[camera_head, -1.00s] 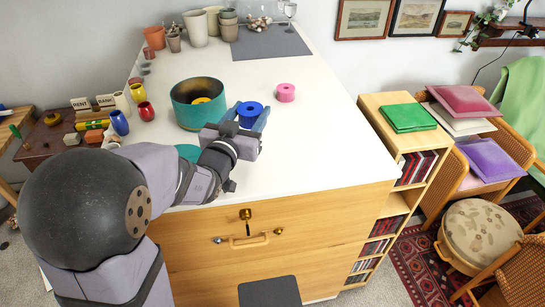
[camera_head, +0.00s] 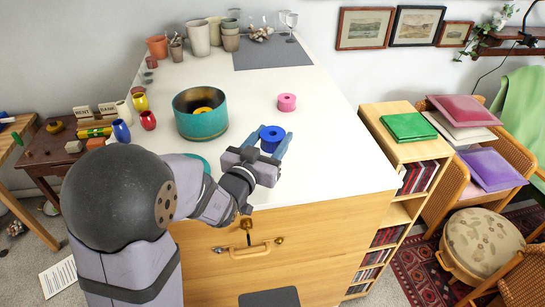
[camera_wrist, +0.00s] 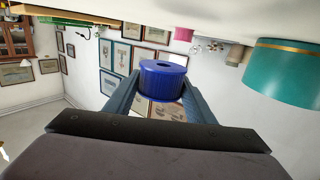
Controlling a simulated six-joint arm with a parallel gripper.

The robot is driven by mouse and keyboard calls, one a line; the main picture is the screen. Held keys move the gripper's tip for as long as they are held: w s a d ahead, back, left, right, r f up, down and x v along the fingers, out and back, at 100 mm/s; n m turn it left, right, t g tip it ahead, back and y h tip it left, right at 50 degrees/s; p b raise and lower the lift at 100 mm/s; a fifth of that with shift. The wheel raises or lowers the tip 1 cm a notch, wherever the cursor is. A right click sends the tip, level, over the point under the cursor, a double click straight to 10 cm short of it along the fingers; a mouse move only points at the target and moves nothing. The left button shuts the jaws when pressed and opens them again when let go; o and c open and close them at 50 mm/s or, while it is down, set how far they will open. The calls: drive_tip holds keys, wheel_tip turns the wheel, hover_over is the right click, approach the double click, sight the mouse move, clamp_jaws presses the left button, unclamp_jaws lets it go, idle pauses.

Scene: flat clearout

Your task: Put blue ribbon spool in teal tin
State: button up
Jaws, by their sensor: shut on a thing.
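The blue ribbon spool (camera_head: 272,138) is between the two fingers of my gripper (camera_head: 271,145), near the front of the white top. In the wrist view the blue spool (camera_wrist: 162,80) is held between both fingertips (camera_wrist: 160,88). My gripper is shut on it. The teal tin (camera_head: 201,126) stands on the white top to the left of my gripper and apart from it. It is open at the top, with a yellow spool (camera_head: 203,110) inside. The tin (camera_wrist: 285,75) also shows at the right in the wrist view.
A pink spool (camera_head: 287,102) stands behind my gripper. Small blue, red and yellow vases (camera_head: 121,131) stand left of the tin. Pots and cups (camera_head: 200,38) fill the back left, near a grey mat (camera_head: 268,55). The right part of the white top (camera_head: 330,150) is clear.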

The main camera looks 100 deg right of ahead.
drive_tip(key=shift+f, duration=1.3)
drive_tip(key=shift+f, duration=0.1)
drive_tip(key=shift+f+p, duration=0.5)
drive_tip(key=shift+f, duration=1.35)
drive_tip(key=shift+f, duration=0.2)
drive_tip(key=o, duration=1)
drive_tip(key=shift+o, duration=0.2)
